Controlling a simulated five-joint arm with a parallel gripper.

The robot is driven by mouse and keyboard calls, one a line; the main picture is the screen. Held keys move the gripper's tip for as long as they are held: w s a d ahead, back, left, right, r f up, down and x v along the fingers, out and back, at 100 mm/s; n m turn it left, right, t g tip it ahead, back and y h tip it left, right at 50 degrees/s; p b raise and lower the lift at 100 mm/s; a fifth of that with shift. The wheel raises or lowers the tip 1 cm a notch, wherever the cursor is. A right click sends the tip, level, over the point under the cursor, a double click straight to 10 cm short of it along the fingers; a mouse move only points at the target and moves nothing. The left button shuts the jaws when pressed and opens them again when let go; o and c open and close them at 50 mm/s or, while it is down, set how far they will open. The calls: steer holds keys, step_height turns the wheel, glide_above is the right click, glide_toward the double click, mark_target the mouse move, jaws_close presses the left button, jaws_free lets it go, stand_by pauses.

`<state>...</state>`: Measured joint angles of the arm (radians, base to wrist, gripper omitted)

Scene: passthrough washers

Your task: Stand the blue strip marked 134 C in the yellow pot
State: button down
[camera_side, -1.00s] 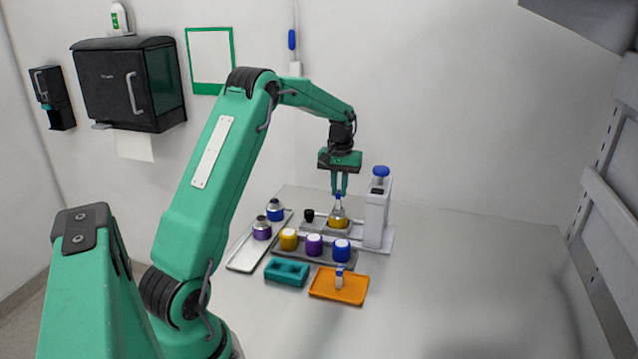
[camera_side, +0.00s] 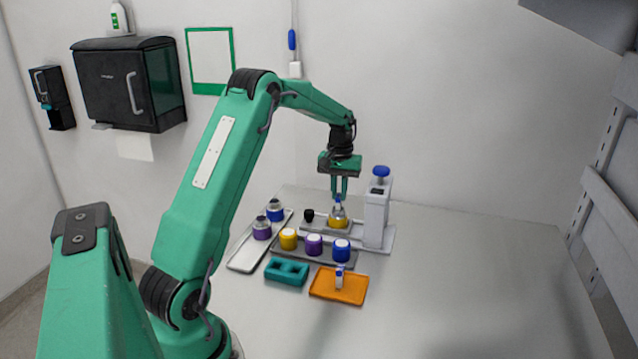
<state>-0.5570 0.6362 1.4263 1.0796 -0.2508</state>
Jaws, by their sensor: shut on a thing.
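My gripper (camera_side: 339,192) points down over the yellow pot (camera_side: 339,222), which stands on the pale base of the grey-white press. It is shut on a slim strip with a blue part (camera_side: 338,201), held upright at the pot's mouth. The strip's lower end is hidden or too small to make out, so I cannot tell how far it is inside. A second small white and blue piece (camera_side: 340,279) stands on the orange tray (camera_side: 355,295). No marking can be read on either piece.
The press column (camera_side: 376,215) with a blue knob stands close right of my gripper. A silver tray (camera_side: 245,260) holds two pots at left. A teal block (camera_side: 286,272) sits in front. The right side is clear.

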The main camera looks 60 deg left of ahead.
steer(key=shift+f, duration=0.7)
stand_by(0.6)
stand_by(0.5)
steer(key=c, duration=0.9)
jaws_free()
steer(key=shift+c, duration=0.2)
steer(key=shift+r, duration=0.15)
steer(key=shift+r, duration=3.85)
